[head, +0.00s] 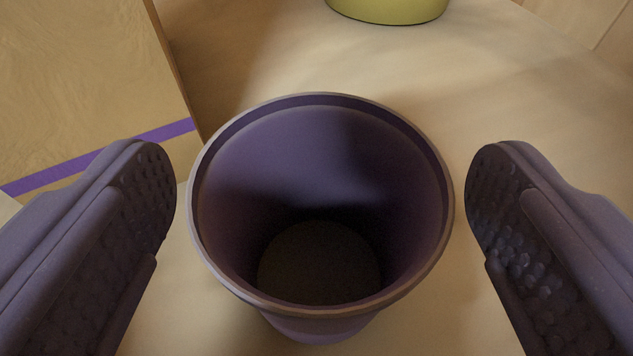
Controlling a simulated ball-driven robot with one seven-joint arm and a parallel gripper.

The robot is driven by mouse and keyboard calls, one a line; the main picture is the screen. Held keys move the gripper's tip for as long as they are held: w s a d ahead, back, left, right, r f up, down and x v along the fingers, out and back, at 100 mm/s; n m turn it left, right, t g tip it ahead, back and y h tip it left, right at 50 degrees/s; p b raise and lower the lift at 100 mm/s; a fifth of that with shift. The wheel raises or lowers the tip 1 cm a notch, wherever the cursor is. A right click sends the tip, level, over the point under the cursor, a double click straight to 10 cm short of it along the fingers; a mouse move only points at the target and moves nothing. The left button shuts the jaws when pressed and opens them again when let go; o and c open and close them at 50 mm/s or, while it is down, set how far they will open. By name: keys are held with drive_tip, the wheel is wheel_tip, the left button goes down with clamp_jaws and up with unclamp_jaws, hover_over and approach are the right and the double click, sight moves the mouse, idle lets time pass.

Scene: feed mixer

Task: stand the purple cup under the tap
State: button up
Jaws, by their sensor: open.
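The purple cup (325,160) stands upright on a pale surface in the middle of the head view, its open mouth facing me. Its inside looks empty, with a dark shadowed bottom. My gripper (320,195) is open, with one dark padded finger on each side of the cup. A narrow gap shows between each finger and the cup's rim. No tap is in view.
A wooden box or panel (75,80) with a purple stripe stands at the left, close to the left finger. A yellow-green round object (388,10) is cut off at the top edge. The pale surface (530,110) is clear to the right of the cup.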

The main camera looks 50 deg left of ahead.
drive_tip(key=shift+c, duration=0.2)
drive_tip(key=c, duration=1.2)
drive_tip(key=shift+o, duration=0.2)
drive_tip(key=shift+r, duration=0.15)
